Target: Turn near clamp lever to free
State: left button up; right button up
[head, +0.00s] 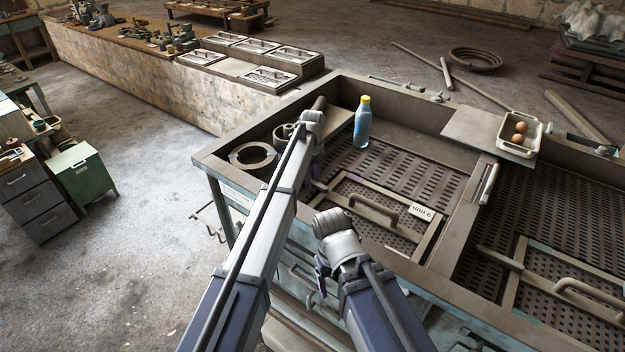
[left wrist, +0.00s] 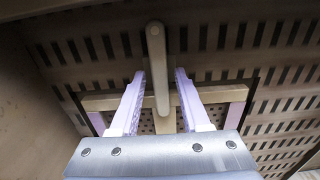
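In the left wrist view a grey-brown, lever-like bar (left wrist: 157,70) with a rounded end stands between the pale lilac fingers of my left gripper (left wrist: 158,85). The fingers are open with a visible gap on both sides of the bar. I cannot tell for sure that this bar is the near clamp lever. In the head view my left gripper (head: 318,165) points down over the near left part of the tray bench, and its wrist mostly hides it. My right gripper (head: 322,275) hangs low in front of the bench's near edge; its finger opening is unclear.
A framed lid with a handle (head: 372,208) and a small label card (head: 421,212) lies on the perforated floor. A blue bottle with a yellow cap (head: 363,122) stands behind it. A dark ring (head: 252,156) is at the left corner. A white tray with eggs (head: 519,145) is right.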

pick_arm(q)
grip_shut()
dwell(0.5)
jog(key=n, duration=0.4)
jog(key=shift+n, duration=0.4)
jog(key=n, duration=0.9)
jog(key=shift+n, duration=2)
